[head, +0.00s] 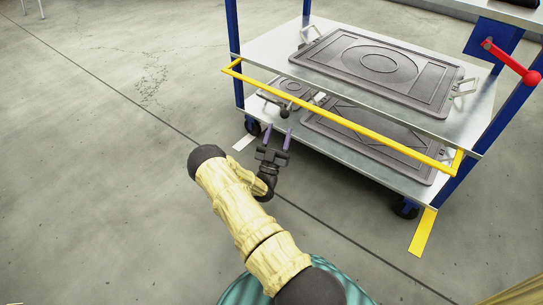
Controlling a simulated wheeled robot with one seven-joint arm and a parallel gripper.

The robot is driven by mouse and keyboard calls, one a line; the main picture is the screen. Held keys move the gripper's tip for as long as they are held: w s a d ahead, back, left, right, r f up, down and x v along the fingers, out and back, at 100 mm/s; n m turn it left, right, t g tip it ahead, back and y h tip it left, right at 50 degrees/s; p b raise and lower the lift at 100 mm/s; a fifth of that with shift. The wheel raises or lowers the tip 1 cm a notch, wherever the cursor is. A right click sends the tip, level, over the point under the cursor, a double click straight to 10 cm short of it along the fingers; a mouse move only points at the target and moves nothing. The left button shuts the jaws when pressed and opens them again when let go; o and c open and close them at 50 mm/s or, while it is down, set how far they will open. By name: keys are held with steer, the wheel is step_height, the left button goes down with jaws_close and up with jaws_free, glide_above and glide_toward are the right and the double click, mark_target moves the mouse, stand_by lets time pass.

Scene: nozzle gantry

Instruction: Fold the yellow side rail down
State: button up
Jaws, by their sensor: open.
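The yellow side rail (345,122) runs along the near side of a blue-framed cart. It stands out from the cart in front of the upper shelf, with a bent arm at each end. My gripper (278,137) is open and empty. In the picture it lies below the left half of the rail, in front of the lower shelf. I see no contact between gripper and rail, and its exact distance from the rail is hard to tell.
Grey moulded plates lie on the upper shelf (262,52) and lower shelf (375,150). A red-handled lever (510,62) is on the right post. A dark knob (283,113) shows behind the rail.

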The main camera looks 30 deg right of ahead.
steer(key=p+v, duration=0.3)
steer(key=v, duration=0.7)
